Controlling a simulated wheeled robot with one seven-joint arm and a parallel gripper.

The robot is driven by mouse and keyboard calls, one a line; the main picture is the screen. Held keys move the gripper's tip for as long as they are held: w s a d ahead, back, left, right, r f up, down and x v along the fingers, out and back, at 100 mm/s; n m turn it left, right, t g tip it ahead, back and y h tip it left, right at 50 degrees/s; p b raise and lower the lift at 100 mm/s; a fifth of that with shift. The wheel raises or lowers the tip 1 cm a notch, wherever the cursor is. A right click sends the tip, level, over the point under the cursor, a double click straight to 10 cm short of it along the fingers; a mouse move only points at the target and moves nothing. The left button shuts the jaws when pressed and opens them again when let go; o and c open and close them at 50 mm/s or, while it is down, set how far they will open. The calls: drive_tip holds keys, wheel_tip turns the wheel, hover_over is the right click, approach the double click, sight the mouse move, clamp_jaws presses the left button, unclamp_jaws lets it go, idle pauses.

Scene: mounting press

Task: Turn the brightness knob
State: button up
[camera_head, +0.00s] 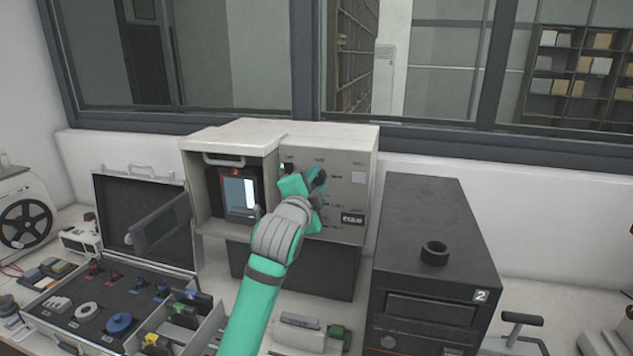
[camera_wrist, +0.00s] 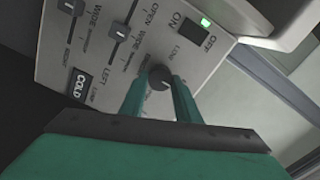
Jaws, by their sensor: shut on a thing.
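The knob (camera_wrist: 159,77) is a small dark round one on the light control panel (camera_wrist: 85,50) in the wrist view. My gripper (camera_wrist: 160,90) has one teal finger on each side of it and is shut on it. The lettering beside the knob is too blurred and covered to read. In the head view, my gripper (camera_head: 313,185) is at the front panel of the beige machine (camera_head: 345,150), right of its screen opening. There my gripper hides most of the knob, so I cannot tell its turn angle.
A green-lit ON/OFF switch (camera_wrist: 205,22) is close to the right finger. A black box marked 2 (camera_head: 430,230) stands right of the machine. An open case (camera_head: 125,290) lies at left.

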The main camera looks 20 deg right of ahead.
drive_tip(key=shift+w, duration=0.15)
drive_tip(key=o, duration=1)
drive_tip(key=shift+w, duration=0.15)
drive_tip(key=shift+o, duration=0.2)
drive_tip(key=shift+a, duration=0.2)
drive_tip(key=shift+s, duration=0.6)
drive_tip(key=v, duration=1)
drive_tip(key=shift+w+a, duration=0.2)
drive_tip(key=shift+a, duration=0.15)
